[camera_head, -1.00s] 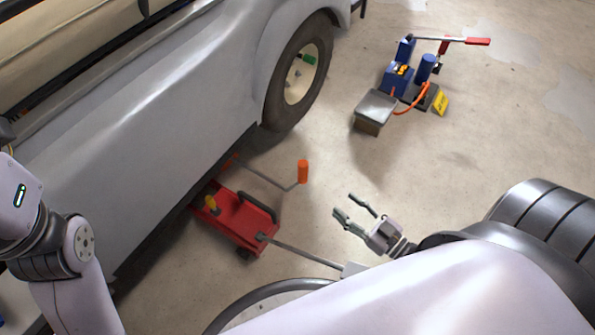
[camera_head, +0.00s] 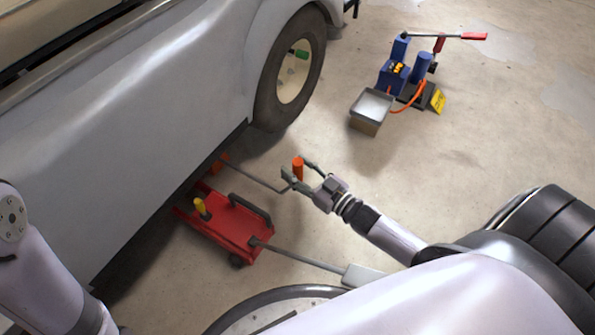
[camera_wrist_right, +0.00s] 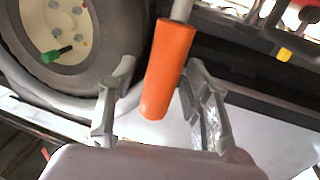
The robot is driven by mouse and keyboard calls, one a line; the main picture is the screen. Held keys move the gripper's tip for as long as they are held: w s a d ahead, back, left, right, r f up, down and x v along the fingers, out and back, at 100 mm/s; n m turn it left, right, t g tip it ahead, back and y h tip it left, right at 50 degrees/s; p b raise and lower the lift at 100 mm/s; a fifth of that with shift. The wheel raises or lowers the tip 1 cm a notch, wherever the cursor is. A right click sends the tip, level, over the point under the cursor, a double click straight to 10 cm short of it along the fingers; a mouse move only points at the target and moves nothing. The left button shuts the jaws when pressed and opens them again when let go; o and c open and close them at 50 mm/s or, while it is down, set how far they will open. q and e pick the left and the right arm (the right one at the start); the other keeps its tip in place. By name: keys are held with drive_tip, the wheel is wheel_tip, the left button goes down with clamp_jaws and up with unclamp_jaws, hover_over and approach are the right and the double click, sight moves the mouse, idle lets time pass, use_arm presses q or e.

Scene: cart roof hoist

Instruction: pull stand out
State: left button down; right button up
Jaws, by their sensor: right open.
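The stand shows as a grey rod with an upright orange handle (camera_head: 297,168), reaching out from under the car beside the wheel. My right gripper (camera_head: 302,171) is open around the orange handle. In the right wrist view the orange handle (camera_wrist_right: 168,70) stands between the two fingers of my right gripper (camera_wrist_right: 158,100), with gaps visible beside it. My left gripper is not in view; only part of my left arm shows.
A red trolley jack (camera_head: 228,225) with a long grey handle stands just left of my right gripper. The car wheel (camera_head: 262,95) is behind. The floor on the right is clear.

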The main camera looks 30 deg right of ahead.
drive_tip(key=shift+w, duration=0.1)
drive_tip(key=shift+c, duration=0.3)
clamp_jaws()
idle(0.6)
